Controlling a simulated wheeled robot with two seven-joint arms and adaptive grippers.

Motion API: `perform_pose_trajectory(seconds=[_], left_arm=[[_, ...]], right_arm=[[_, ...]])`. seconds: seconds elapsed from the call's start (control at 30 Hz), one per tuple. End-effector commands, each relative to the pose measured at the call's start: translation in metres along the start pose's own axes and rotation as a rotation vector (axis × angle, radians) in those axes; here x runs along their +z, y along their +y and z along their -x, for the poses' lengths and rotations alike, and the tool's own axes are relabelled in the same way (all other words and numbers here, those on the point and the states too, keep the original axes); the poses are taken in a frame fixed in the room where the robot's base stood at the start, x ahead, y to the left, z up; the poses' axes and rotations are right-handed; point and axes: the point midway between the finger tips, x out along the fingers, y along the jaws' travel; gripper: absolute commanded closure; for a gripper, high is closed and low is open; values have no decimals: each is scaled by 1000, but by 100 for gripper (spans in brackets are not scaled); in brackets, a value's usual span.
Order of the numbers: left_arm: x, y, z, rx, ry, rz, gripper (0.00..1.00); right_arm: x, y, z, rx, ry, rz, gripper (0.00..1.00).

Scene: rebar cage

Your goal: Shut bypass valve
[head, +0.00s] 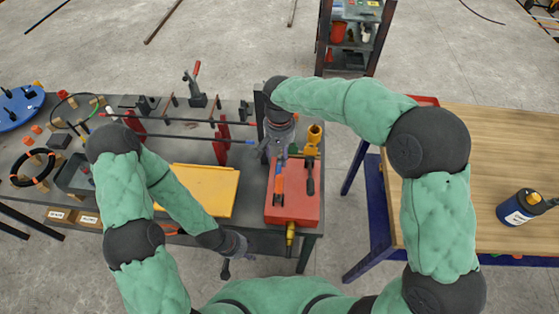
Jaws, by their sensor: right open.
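A red box-shaped unit (292,212) sits at the right end of the dark bench. On it are an orange lever (280,183), a dark-handled lever (310,180) and a yellow-orange fitting (314,134). A yellow piece (290,234) hangs at its front edge. I cannot tell which of these is the bypass valve. My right gripper (280,160) is open, pointing down just behind the orange lever; whether it touches it is unclear. My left gripper (225,270) hangs low before the bench's front edge, away from the unit; its fingers are too small to judge.
A yellow plate (203,188) lies left of the red unit. Bars on red stands (221,145) and a clamp (195,90) stand behind it. A wooden table (500,150) with a dark blue canister (520,207) is at right. A shelf (352,35) stands behind.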

Motion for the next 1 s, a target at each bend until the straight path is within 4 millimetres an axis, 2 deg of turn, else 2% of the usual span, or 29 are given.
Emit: perform_pose_trajectory(seconds=[0.1, 0.3, 1.0], left_arm=[[0, 0, 0, 0, 0, 0, 60], [0, 0, 0, 0, 0, 0, 60], [0, 0, 0, 0, 0, 0, 60]], right_arm=[[0, 0, 19, -1, 1, 0, 48], [0, 0, 34, 0, -1, 0, 48], [0, 0, 36, 0, -1, 0, 48]])
